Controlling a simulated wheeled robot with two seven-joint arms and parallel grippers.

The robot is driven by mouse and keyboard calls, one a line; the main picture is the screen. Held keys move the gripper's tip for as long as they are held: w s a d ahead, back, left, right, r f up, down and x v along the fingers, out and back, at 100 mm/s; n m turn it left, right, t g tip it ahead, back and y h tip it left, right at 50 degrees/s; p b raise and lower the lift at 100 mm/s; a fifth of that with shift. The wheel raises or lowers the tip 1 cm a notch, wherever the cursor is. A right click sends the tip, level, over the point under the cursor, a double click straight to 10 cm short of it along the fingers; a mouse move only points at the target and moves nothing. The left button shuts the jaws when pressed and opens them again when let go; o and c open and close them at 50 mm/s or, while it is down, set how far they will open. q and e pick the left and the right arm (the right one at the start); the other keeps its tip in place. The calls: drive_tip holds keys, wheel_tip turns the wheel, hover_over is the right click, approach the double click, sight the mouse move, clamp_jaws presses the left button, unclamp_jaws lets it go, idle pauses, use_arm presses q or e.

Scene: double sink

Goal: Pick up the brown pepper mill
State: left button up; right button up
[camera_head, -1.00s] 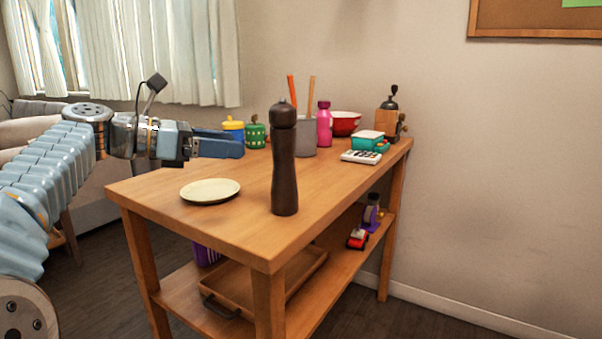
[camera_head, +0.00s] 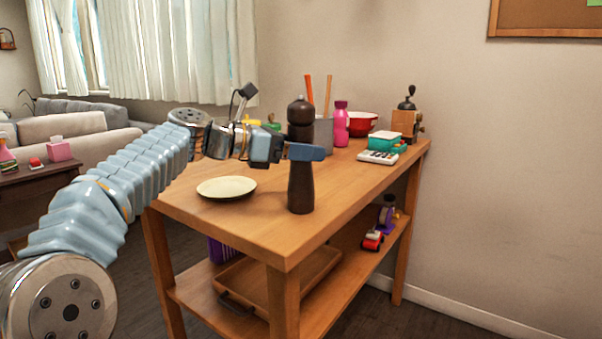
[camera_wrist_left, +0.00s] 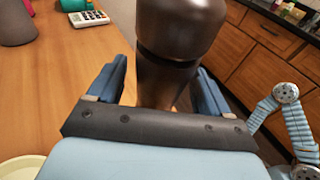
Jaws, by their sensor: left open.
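The brown pepper mill (camera_head: 301,188) stands upright on the wooden table near its front edge, dark and tall with a round knob on top. My left gripper (camera_head: 306,153) is at the mill's upper middle, and its blue finger crosses in front of the mill. In the left wrist view the mill (camera_wrist_left: 178,35) stands between the two blue fingers of the open gripper (camera_wrist_left: 160,85), with a gap at least on the left side. The mill's lower part is hidden there by the gripper body. My right gripper is not in the head view.
A cream plate (camera_head: 226,188) lies left of the mill. Behind are a grey utensil cup (camera_head: 323,132), a pink bottle (camera_head: 341,124), a red bowl (camera_head: 361,123), a white calculator (camera_head: 377,157), a teal box (camera_head: 386,142) and a coffee grinder (camera_head: 405,122). The table's right front is clear.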

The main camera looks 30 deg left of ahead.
use_arm(q)
clamp_jaws()
idle(0.3)
